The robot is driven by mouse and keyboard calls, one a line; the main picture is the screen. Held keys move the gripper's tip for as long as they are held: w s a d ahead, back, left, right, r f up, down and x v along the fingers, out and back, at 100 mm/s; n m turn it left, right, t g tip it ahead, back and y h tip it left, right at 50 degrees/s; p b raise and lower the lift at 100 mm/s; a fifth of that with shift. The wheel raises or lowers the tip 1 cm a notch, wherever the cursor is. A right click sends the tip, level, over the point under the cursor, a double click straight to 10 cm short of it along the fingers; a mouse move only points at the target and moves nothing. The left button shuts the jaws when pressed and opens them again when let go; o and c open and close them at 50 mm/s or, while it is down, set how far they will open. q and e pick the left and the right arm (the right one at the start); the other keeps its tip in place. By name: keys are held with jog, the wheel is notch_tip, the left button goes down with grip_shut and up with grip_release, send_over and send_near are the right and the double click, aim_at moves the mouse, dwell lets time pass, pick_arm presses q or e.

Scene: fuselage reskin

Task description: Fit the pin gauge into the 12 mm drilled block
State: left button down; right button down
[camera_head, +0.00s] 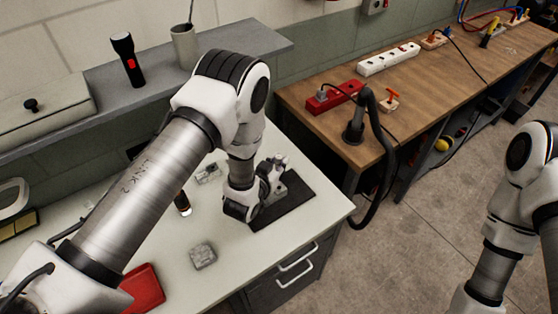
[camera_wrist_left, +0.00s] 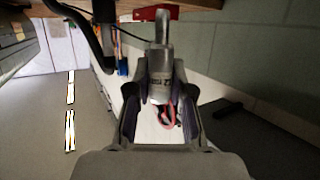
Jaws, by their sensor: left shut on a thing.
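My left gripper (camera_head: 272,178) is over the dark mat (camera_head: 298,205) on the white bench top. In the left wrist view the gripper (camera_wrist_left: 160,92) is shut on a grey metal cylinder with dark lettering, which looks like the pin gauge (camera_wrist_left: 159,88). A thinner rod (camera_wrist_left: 162,28) sticks out from its far end. In the head view the gripper and arm partly hide what is held. A small grey block (camera_head: 207,175) lies left of the gripper and a grey block (camera_head: 202,255) lies nearer the front. I cannot tell which is the 12 mm drilled block. My right gripper is out of view.
A dark torch (camera_head: 127,60) and a grey cup (camera_head: 185,47) stand on the back shelf. A small dark cylinder (camera_head: 182,203) and a red object (camera_head: 145,288) are on the bench. A wooden bench (camera_head: 425,85) with power strips and a black hose is to the right.

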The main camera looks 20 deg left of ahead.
pick_arm(q)
jog(key=shift+w, duration=0.1)
notch_tip(320, 180, down, 6)
jog(key=b, duration=0.5)
jog(key=shift+r, duration=0.1)
dwell(1.3)
jog(key=shift+f+b, duration=1.7)
jog(key=shift+f, duration=0.1)
jog(key=c, duration=1)
grip_release()
jog(key=shift+r, duration=0.1)
jog(key=shift+o, duration=0.2)
